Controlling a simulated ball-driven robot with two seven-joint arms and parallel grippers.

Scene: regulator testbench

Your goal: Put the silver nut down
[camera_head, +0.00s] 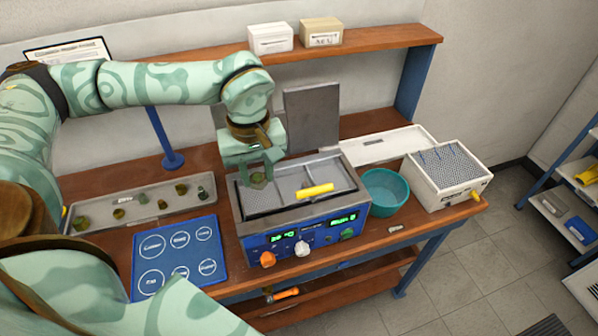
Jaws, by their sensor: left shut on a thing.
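My left gripper (257,177) points down over the open basin (284,212) of the blue bench unit, in its left part. It is shut on a small greenish-grey nut (258,182), which I take to be the silver nut; its colour looks dull from here and the fingers partly cover it. I cannot tell whether the nut touches the perforated bottom. My right gripper is not in view.
A grey lid (312,117) stands upright behind the basin. A teal bowl (385,194) and a white box with a perforated top (447,181) stand to the right. A blue mat with marked circles (180,258) and a metal tray with several small parts (148,200) are left.

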